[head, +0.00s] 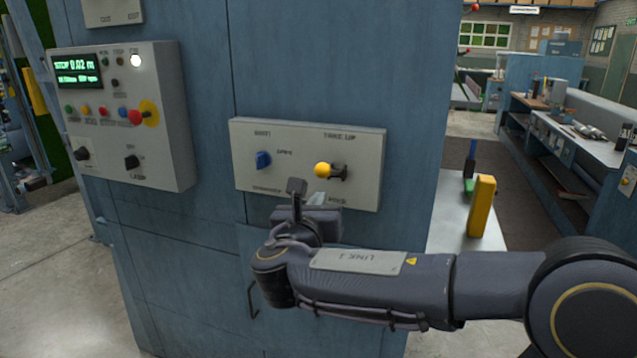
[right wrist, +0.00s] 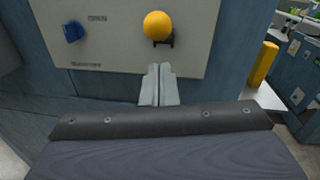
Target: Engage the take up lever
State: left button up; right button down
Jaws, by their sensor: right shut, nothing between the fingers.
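The take up lever has a yellow ball knob (head: 323,169) on a dark mount, on the right half of a light grey panel (head: 365,145) labelled TAKE UP. It also shows in the right wrist view (right wrist: 157,25). My right gripper (head: 318,198) is just below the knob, in front of the panel's lower edge. In the right wrist view its fingers (right wrist: 158,78) are shut together and empty, pointing toward the panel below the knob. A gap shows between fingertips and knob. My left gripper is in neither view.
A blue rotary knob (head: 263,160) sits left of the lever on the same panel. A control box (head: 180,150) with a display and buttons is further left. A yellow post (head: 482,206) stands on a pale surface to the right.

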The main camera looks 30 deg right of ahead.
aim_at(323, 168)
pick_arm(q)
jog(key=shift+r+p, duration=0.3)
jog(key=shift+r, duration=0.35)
pick_arm(e)
jog(key=shift+w+d+r, duration=0.5)
jog(key=shift+w+r, duration=0.2)
jog(key=shift+r, duration=0.2)
jog(key=r, duration=0.1)
jog(key=r+p, duration=0.2)
jog(key=shift+w+d+r, duration=0.25)
jog(key=shift+w+d, duration=0.05)
jog(key=shift+d, duration=0.1)
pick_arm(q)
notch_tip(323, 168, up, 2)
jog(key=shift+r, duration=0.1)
pick_arm(e)
jog(key=shift+f, duration=0.15)
